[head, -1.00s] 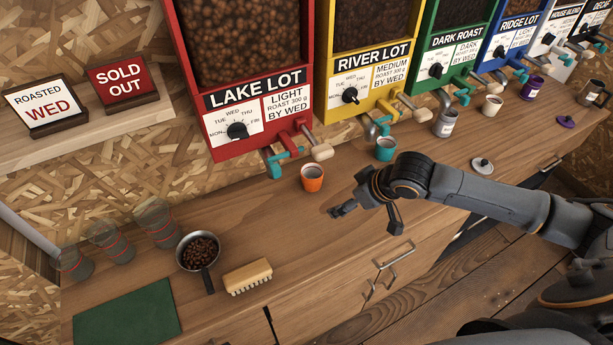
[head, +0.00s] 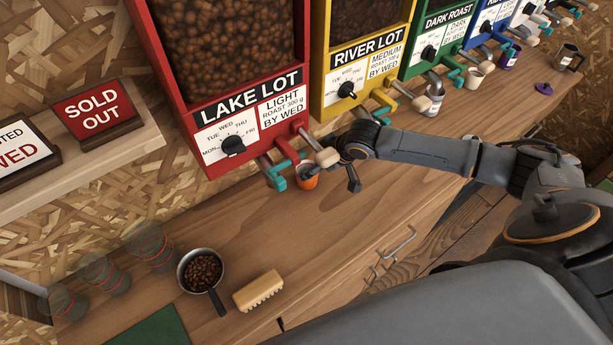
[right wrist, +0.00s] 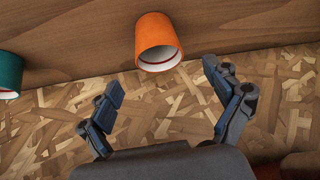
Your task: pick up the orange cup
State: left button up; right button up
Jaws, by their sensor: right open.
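The orange cup (head: 308,182) stands upright on the wooden counter under the red LAKE LOT dispenser, partly covered by my right gripper in the head view. My right gripper (head: 333,172) is close on its right side. In the right wrist view, the orange cup (right wrist: 158,40) lies just beyond the fingertips, roughly centred between the two spread fingers of my right gripper (right wrist: 163,79). The gripper is open and empty, with gaps between the cup and both fingers. My left gripper is not in view.
A teal cup (right wrist: 9,74) stands to one side. A bean pan (head: 202,270) and brush (head: 258,291) lie front left. Counter between is clear.

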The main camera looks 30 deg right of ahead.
jog(key=shift+w+a+f, duration=0.1)
jog(key=shift+w+f, duration=0.2)
jog(key=shift+f, duration=0.1)
jog(key=shift+w+f, duration=0.15)
jog(key=shift+f, duration=0.05)
jog(key=shift+w+a+f+p, duration=0.15)
jog(key=shift+w+f+p, duration=0.15)
jog(key=shift+f+p, duration=0.25)
jog(key=p+x, duration=0.1)
jog(key=x, duration=0.2)
jog(key=shift+w, duration=0.1)
jog(key=shift+w+f, duration=0.2)
jog(key=shift+f, duration=0.2)
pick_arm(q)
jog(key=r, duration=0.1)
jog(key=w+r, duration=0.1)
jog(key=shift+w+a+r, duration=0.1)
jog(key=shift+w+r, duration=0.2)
pick_arm(e)
jog(key=c, duration=1.3)
